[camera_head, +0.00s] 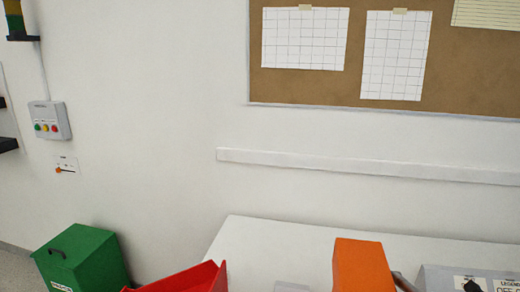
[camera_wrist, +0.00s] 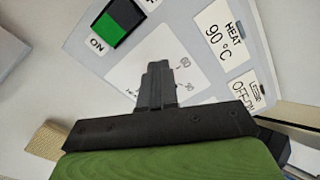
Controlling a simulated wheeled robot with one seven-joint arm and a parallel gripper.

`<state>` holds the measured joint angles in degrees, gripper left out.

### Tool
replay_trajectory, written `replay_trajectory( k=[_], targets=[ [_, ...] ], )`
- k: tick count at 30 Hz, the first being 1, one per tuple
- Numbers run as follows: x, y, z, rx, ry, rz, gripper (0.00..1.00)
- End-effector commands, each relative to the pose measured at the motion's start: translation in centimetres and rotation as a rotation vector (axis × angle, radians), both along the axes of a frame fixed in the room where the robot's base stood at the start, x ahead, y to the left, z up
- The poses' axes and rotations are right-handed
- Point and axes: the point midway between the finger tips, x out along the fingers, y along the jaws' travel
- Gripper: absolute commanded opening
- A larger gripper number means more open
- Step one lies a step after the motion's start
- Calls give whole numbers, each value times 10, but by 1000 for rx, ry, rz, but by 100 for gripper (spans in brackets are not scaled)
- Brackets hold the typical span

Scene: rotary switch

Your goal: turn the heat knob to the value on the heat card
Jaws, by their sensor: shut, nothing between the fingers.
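In the wrist view my gripper (camera_wrist: 157,88) is shut, its dark fingers together over the white dial plate (camera_wrist: 122,77) on the grey panel. Printed dial marks show beside the fingers, too small to read surely. The heat knob cannot be made out in this view; the fingers cover the middle of the plate. The heat card (camera_wrist: 222,34) reads "HEAT 90 °C". In the head view the grey panel (camera_head: 436,277) is cut by the lower right edge, with a dark knob-like part (camera_head: 472,286) on it. My gripper cannot be made out there.
A green rocker switch (camera_wrist: 119,22) marked ON and a legend card (camera_wrist: 243,90) flank the dial plate. In the head view an orange block (camera_head: 361,266) stands left of the panel. A red bin (camera_head: 190,280) and green bin (camera_head: 85,262) are farther left.

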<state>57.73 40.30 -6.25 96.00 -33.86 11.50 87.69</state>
Motion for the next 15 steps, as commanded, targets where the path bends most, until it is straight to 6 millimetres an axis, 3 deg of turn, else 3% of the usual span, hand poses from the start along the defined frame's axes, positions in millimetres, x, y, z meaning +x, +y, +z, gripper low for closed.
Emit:
replay_trajectory(
  k=[1, 15],
  targets=[
    [-1, 2, -8, 14, 13, -2, 0],
    [-6, 6, -13, 18, 18, -3, 0]
  ],
)
